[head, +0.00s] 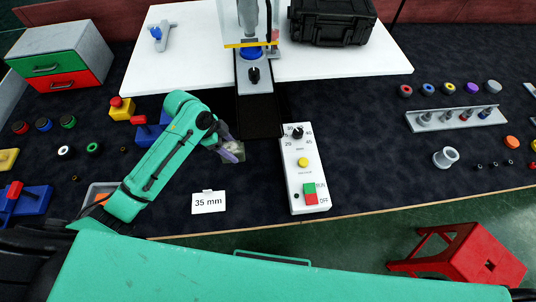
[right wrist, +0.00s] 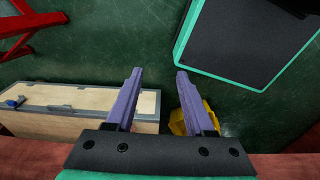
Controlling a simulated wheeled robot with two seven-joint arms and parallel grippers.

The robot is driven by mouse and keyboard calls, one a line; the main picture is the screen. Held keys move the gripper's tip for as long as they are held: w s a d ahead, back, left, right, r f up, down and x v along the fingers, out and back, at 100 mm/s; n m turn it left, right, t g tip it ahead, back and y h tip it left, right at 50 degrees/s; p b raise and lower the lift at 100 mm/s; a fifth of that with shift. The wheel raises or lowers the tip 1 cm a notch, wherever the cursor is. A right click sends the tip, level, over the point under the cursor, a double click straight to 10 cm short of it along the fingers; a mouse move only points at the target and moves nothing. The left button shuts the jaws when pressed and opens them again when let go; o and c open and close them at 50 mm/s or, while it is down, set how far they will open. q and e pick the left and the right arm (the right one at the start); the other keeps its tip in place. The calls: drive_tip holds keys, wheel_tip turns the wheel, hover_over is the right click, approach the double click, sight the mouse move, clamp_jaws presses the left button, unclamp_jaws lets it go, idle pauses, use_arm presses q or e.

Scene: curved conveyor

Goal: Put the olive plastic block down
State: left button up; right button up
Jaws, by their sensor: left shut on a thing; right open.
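I cannot tell whether the block touches the table. My right gripper (right wrist: 158,72) shows only in the right wrist view, open and empty, over the green floor.
A white control box (head: 303,170) with a dial and buttons stands right of the left gripper. A "35 mm" sign (head: 208,202) stands in front. A press-like machine (head: 253,70) is behind. A wooden box (right wrist: 80,105) and red stool (head: 465,255) are on the floor.

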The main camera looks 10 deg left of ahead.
use_arm(q)
drive_tip(key=shift+s+a+f, duration=0.1)
drive_tip(key=shift+s+f, duration=0.15)
drive_tip(key=shift+f, duration=0.05)
wheel_tip(320, 180, down, 9)
drive_tip(key=shift+f+p, duration=0.15)
drive_tip(key=shift+p, duration=0.2)
drive_tip(key=shift+w+f, duration=0.1)
drive_tip(key=shift+f, duration=0.05)
drive_tip(key=o, duration=1.5)
drive_tip(key=shift+c, duration=0.2)
